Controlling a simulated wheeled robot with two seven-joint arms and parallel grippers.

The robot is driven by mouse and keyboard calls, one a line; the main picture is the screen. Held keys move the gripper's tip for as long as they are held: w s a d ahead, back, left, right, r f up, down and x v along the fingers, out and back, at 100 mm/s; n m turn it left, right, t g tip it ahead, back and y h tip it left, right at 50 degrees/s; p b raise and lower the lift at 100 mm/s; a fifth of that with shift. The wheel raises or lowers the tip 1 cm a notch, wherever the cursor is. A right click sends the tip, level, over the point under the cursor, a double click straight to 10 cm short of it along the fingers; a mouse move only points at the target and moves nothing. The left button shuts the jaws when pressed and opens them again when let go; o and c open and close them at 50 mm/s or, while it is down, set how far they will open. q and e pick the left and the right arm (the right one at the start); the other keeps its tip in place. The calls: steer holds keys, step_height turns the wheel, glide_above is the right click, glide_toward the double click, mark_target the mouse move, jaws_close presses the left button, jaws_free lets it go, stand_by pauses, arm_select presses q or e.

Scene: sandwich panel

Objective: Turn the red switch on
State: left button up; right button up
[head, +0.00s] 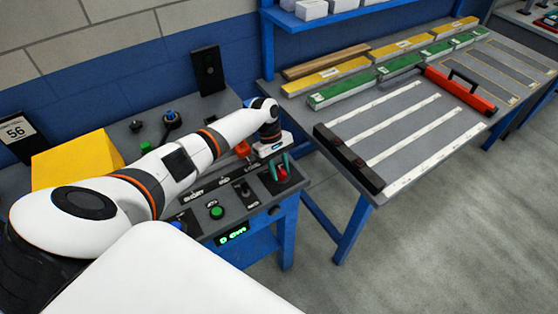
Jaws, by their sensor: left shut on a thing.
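My left arm reaches in from the left over the grey control panel (258,203). My left gripper (280,170) points down at the panel's right end, its teal fingers shut on the red switch (282,174). The fingers cover part of the switch, and I cannot tell its position. My right gripper is not in view.
The panel also carries green buttons (217,212), a black toggle (243,189) and an orange-red part (242,148). A yellow box (78,161) stands at the left.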

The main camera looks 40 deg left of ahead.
arm_select(q)
steer(key=m+g, duration=0.1)
steer(key=m, duration=0.1)
steer(key=m+y, duration=0.1)
steer(key=m, duration=0.2)
steer(key=shift+w+d+g+b, duration=0.1)
steer(key=shift+g+b, duration=0.2)
steer(key=shift+g, duration=0.1)
steer(key=shift+m, duration=0.4)
steer(key=o, duration=1)
steer(key=shift+c, duration=0.2)
steer(key=shift+r, duration=0.1)
steer(key=b+v, duration=0.2)
steer(key=v, duration=0.9)
steer(key=shift+r, duration=0.45)
steer(key=shift+w+d, duration=0.1)
